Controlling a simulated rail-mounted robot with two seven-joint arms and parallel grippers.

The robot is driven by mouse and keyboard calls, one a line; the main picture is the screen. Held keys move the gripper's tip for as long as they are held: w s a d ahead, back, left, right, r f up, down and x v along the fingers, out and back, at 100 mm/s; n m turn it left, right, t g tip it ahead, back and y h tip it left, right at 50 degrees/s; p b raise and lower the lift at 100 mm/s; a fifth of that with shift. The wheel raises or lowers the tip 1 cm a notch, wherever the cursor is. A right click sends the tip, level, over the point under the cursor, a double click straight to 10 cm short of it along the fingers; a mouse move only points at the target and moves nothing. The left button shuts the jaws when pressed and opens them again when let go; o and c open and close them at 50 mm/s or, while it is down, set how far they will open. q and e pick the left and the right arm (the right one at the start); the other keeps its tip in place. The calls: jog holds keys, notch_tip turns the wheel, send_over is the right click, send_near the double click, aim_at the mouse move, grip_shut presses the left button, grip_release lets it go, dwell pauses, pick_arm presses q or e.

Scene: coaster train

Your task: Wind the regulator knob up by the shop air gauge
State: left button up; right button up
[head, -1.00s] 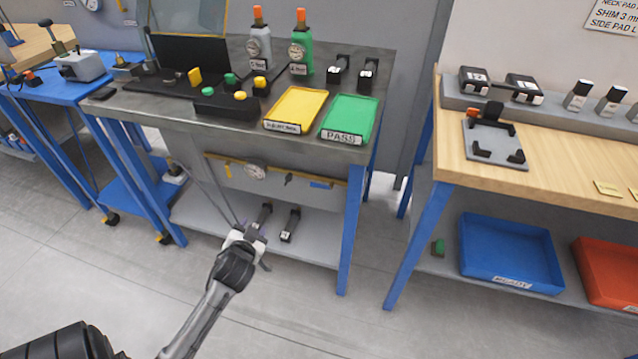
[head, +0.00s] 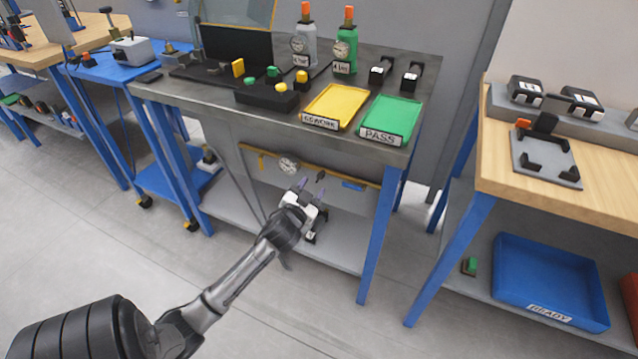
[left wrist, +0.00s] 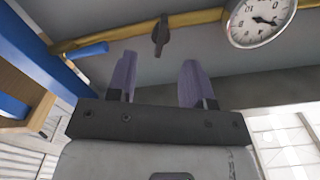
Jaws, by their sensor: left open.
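The round white air gauge (head: 289,165) is mounted on the panel below the steel bench top, and it also shows at the top right of the left wrist view (left wrist: 262,18). A small dark knob-like part (head: 320,176) sits beside it; in the left wrist view this part (left wrist: 161,35) is narrow and in front of the yellow pipe. My left gripper (head: 312,190) is open, with its purple fingers pointing at the panel. In the left wrist view the dark part lies beyond the gap between the fingertips (left wrist: 158,66), apparently apart from them. My right gripper is not in view.
A yellow pipe (head: 262,153) runs along the panel, with a blue piece (head: 352,185) on it. The steel bench top (head: 215,100) overhangs the panel, and a grey lower shelf (head: 232,205) lies below. A blue leg (head: 378,235) stands to the right.

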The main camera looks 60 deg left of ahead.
aim_at(319, 179)
pick_arm(q)
jog(key=b+x, duration=0.1)
jog(key=x, duration=0.2)
jog(key=shift+w+a+f, duration=0.1)
jog(key=shift+w+a, duration=0.1)
jog(key=shift+w, duration=0.05)
jog(key=shift+b+x, duration=0.4)
jog(key=shift+x, duration=0.35)
grip_shut()
jog(key=m+p, duration=0.1)
jog(key=p, duration=0.1)
jog(key=m+p, duration=0.2)
jog(key=shift+r+p, duration=0.3)
jog(key=shift+p, duration=0.1)
jog(key=shift+d+f+m+p, duration=0.1)
jog(key=shift+f+m+p, duration=0.2)
jog(key=shift+m, duration=0.5)
